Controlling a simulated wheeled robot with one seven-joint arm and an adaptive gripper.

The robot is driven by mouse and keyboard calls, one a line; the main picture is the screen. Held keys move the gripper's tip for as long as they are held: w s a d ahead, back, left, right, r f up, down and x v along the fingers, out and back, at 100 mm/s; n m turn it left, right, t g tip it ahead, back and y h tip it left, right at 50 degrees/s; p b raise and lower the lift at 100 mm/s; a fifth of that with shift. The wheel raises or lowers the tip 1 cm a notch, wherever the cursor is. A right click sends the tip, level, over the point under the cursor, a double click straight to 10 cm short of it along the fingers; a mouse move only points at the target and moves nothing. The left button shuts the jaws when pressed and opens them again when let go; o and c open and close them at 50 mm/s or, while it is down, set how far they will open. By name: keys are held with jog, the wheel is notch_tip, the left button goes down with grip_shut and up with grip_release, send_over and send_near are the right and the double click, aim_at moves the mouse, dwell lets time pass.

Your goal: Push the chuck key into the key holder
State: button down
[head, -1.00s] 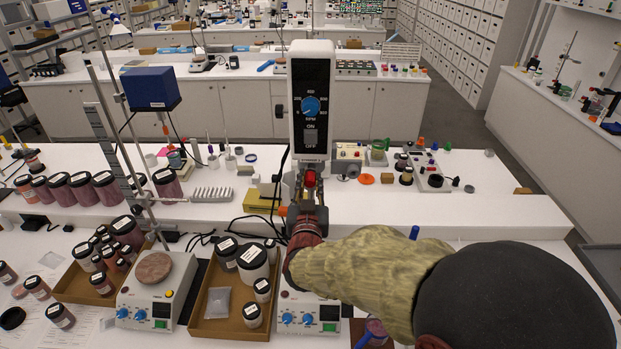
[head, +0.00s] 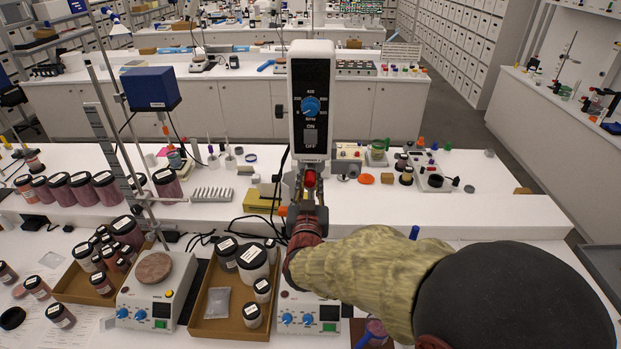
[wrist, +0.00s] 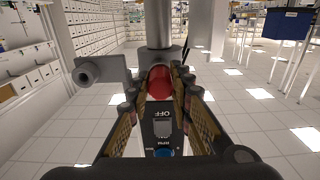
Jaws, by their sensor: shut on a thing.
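My gripper (wrist: 158,92) is shut on a red cylindrical piece, which I take to be the chuck key (wrist: 158,82). In the head view my gripper (head: 309,190) is just below the overhead stirrer (head: 311,100), with the red end of the key (head: 310,179) showing between the fingers. In the wrist view the key lies against or just in front of a thick grey upright cylinder (wrist: 158,28); I cannot tell whether they touch. A grey block with a round, holed barrel (wrist: 86,73) sits left of the fingers. I cannot tell whether it is the key holder.
Left of my gripper, a brown tray (head: 203,326) holds several jars, beside a hotplate (head: 150,304) and a tall metal stand (head: 119,130).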

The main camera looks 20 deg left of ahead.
aim_at(309, 184)
jog(key=shift+b+v, duration=0.3)
jog(key=shift+v, duration=0.55)
dwell(0.7)
jog(key=shift+b+v, duration=0.35)
jog(key=shift+v, duration=2.25)
jog(key=shift+a, duration=0.1)
